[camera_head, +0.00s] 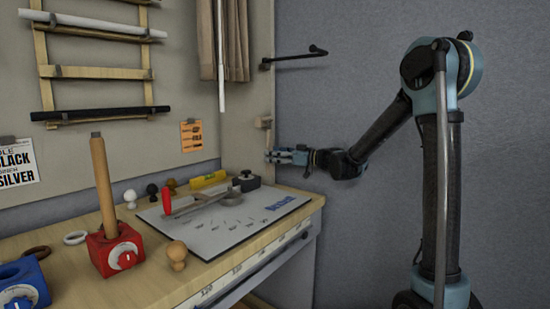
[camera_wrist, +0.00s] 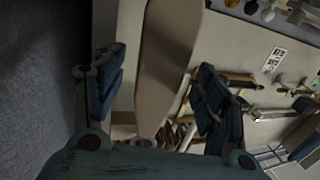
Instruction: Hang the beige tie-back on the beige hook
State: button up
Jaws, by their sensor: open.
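A small beige piece (camera_head: 263,123), which looks like the beige hook, sticks out from the wall at the right end of the board. A short beige strip, which looks like the tie-back (camera_head: 269,139), hangs down from it. I cannot tell exactly how the two meet. My gripper (camera_head: 273,157) is just below, at the strip's lower part. In the wrist view a broad tan strip (camera_wrist: 165,60), apparently the tie-back, runs between the open fingers of my gripper (camera_wrist: 148,85), with gaps on both sides. The hook cannot be made out there.
A black rod hook (camera_head: 295,57) juts from the wall above my gripper. A brown curtain (camera_head: 231,40) with a white wand hangs to the left. The workbench (camera_head: 145,283) below holds a red block (camera_head: 112,252) with an upright wooden post, a grey mat (camera_head: 270,222) and several knobs.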

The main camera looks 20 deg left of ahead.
aim_at(271, 131)
notch_tip(271, 131, up, 10)
jog(key=shift+d+f, duration=0.15)
jog(key=shift+f, duration=0.05)
jog(key=s+d+f+m+h, duration=0.5)
jog(key=s+d+f, duration=0.6)
jog(key=d, duration=0.5)
jog(key=s+d+f+m+h, duration=0.5)
jog(key=s+d+f, duration=0.6)
jog(key=d, duration=0.5)
jog(key=s+d+f+m+h, duration=0.6)
jog(key=s+d+f, duration=0.5)
jog(key=d+f, duration=0.3)
jog(key=shift+s+d+h, duration=0.2)
jog(key=shift+d+h, duration=0.7)
jog(key=shift+d, duration=0.2)
jog(key=shift+w+f+g, duration=0.15)
jog(key=shift+w+g, duration=0.15)
jog(key=shift+w, duration=0.2)
